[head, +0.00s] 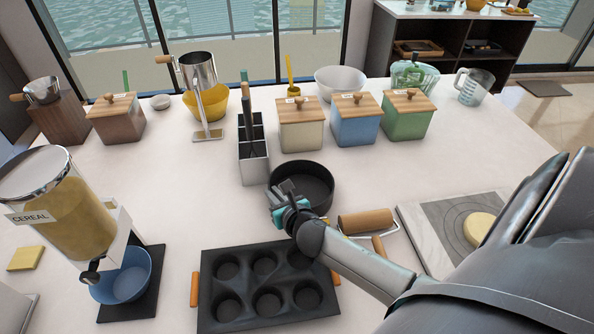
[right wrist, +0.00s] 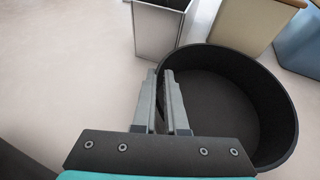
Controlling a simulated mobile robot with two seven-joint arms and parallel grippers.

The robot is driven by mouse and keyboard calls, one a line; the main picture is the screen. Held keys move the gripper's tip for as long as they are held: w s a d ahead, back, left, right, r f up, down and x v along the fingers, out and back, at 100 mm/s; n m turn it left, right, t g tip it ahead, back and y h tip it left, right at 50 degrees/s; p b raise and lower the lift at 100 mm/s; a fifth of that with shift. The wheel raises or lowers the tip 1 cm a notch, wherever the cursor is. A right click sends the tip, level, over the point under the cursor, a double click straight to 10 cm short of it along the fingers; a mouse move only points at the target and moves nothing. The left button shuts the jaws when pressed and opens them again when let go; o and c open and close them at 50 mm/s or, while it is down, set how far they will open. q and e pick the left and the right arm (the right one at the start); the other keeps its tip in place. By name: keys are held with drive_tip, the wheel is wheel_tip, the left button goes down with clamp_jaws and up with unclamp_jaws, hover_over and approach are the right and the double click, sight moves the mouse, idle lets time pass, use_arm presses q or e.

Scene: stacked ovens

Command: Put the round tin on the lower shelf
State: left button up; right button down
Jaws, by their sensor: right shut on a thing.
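The round tin (head: 318,186) is dark, empty and open at the top. It is on the white counter in the middle of the head view, and it fills the right side of the right wrist view (right wrist: 240,105). My right gripper (head: 285,190) is at the tin's left rim, shut on the tin's wall, with one finger on each side of it (right wrist: 168,88). The underside of the tin is hidden, so I cannot tell whether it touches the counter. My left gripper is not in view. The lower shelf cannot be identified in these frames.
A muffin tray (head: 240,312) lies in front of the tin, and a rolling pin (head: 366,221) lies to its right. A utensil holder (head: 253,165) and several lidded boxes (head: 301,134) stand behind it. A cereal dispenser (head: 68,215) is at left.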

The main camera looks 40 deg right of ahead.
drive_tip(key=shift+s, duration=0.1)
wheel_tip(320, 180, up, 20)
drive_tip(key=p, duration=0.6)
drive_tip(key=s+a+f+m+h+b, duration=0.1)
drive_tip(key=s+a+f+h+b, duration=0.1)
drive_tip(key=a+b, duration=0.4)
drive_tip(key=s+a+f+m+g+h+b, duration=0.1)
drive_tip(key=s+a+f+b, duration=0.4)
drive_tip(key=b, duration=0.5)
drive_tip(key=shift+s+a+m+g+h, duration=0.3)
drive_tip(key=shift+s+a+m+h, duration=0.2)
drive_tip(key=shift+s+a+m, duration=0.4)
